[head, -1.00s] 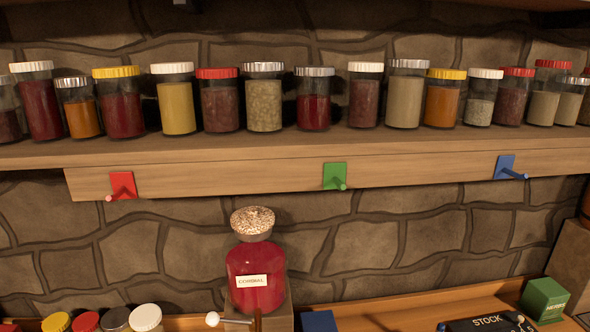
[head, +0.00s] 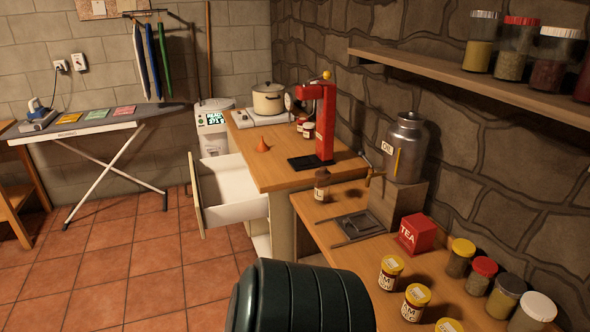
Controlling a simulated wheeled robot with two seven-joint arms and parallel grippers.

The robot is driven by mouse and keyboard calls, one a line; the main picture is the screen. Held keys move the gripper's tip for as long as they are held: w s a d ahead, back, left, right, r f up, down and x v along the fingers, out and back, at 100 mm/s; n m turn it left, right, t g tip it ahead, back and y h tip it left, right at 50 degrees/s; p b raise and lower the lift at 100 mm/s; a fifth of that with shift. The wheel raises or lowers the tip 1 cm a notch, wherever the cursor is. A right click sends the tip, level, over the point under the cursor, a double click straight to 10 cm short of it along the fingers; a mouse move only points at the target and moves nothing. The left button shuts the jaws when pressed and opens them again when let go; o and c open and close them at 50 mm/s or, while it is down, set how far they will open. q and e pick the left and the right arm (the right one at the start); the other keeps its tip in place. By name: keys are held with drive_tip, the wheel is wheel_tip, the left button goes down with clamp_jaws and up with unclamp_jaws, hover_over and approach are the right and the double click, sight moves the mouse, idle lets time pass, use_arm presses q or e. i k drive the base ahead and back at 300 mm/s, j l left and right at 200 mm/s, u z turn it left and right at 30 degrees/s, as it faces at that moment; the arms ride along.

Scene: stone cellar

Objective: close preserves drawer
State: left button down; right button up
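A drawer (head: 230,188) stands pulled well out from under the wooden counter (head: 275,172) that carries the red press. Its inside is white and looks empty where I see it. Its front panel (head: 196,196) faces left, seen nearly edge-on, so any label on it is hidden. I cannot tell from a label whether it is the preserves drawer. Neither of my grippers is in view.
A dark green ribbed rounded body (head: 300,298) fills the bottom middle, in front of the lower counter (head: 345,268). Jars, a red tea box (head: 417,234) and an oil can (head: 405,148) stand there. Tiled floor (head: 120,260) left of the drawer is clear. An ironing board (head: 90,130) stands beyond.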

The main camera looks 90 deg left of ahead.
sight(225, 193)
drive_tip(key=k+j, duration=0.15)
drive_tip(key=k, duration=0.2)
drive_tip(key=k+j, duration=0.2)
drive_tip(key=k, duration=0.15)
drive_tip(key=k+j, duration=0.15)
drive_tip(key=k, duration=0.25)
drive_tip(key=u, duration=3.05)
drive_tip(key=i+j, duration=0.15)
drive_tip(key=i, duration=0.55)
drive_tip(key=i+j, duration=0.15)
drive_tip(key=i, duration=0.55)
drive_tip(key=z, duration=0.4)
